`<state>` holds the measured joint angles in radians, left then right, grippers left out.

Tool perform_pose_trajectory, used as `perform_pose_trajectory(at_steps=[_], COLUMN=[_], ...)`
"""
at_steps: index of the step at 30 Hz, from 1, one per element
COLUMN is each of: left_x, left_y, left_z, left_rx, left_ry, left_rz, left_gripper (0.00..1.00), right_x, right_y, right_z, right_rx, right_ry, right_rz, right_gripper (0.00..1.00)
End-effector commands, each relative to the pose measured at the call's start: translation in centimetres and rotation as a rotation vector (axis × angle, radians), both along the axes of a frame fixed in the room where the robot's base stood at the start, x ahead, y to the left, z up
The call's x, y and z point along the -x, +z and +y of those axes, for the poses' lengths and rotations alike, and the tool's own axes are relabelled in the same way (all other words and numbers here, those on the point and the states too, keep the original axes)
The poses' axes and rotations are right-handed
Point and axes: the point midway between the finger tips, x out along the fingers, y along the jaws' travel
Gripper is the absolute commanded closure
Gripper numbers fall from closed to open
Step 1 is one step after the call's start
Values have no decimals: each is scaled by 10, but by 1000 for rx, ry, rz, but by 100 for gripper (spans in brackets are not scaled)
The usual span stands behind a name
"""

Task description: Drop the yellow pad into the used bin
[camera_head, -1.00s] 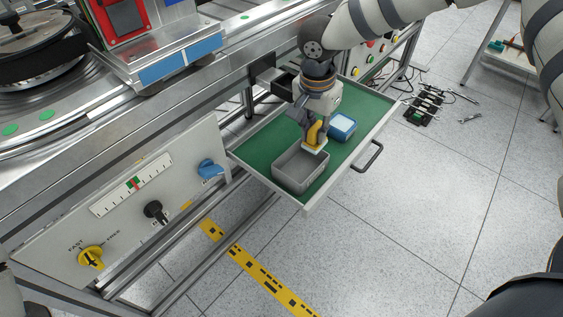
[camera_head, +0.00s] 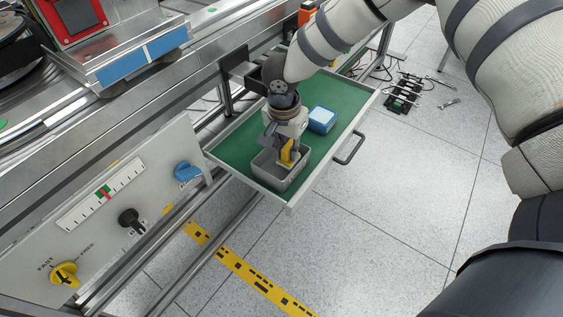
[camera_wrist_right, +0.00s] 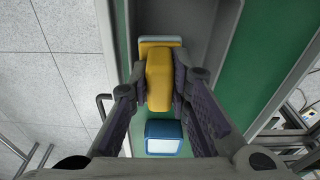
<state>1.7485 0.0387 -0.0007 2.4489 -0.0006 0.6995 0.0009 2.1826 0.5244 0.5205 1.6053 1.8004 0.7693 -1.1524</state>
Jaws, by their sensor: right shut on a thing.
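The yellow pad (camera_head: 288,153), a yellow block with a pale plate at its end, is held in my right gripper (camera_head: 287,148). In the right wrist view the yellow pad (camera_wrist_right: 159,78) sits between the two dark fingers (camera_wrist_right: 160,95), which are shut on it. The grey used bin (camera_head: 268,176) is an open box in the drawer, and the pad is over its opening. I cannot tell whether the pad's end is below the rim. The grey bin (camera_wrist_right: 208,38) also shows behind the pad in the wrist view. My left gripper is not in view.
A blue box with a pale top (camera_head: 322,119) stands in the green-lined drawer (camera_head: 232,145), behind and right of the bin. The drawer is pulled out and has a dark handle (camera_head: 349,148). A control panel with knobs (camera_head: 100,205) is at the left.

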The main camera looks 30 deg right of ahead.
Motion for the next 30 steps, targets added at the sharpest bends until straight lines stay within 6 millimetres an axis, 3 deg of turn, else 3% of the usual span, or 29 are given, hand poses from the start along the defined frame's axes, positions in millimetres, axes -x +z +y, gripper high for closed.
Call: perform_pose_trajectory(at_steps=[1, 2, 4, 14, 17, 24, 30], left_x=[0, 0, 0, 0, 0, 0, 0], left_y=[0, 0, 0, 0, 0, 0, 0], left_z=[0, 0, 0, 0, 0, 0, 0], left_rx=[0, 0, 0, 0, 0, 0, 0], left_ry=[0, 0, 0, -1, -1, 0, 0], left_rz=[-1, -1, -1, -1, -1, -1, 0], left_gripper=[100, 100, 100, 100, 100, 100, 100], right_x=[0, 0, 0, 0, 0, 3, 6], right_y=[1, 1, 1, 4, 21, 86, 116], right_z=[0, 0, 0, 0, 2, 10, 13], right_rx=[0, 0, 0, -1, -3, -2, -1], right_ry=[0, 0, 0, 0, -1, 1, 0], right_rz=[-1, -1, -1, -2, -3, -4, -2], right_gripper=[100, 75, 60, 59, 59, 59, 59])
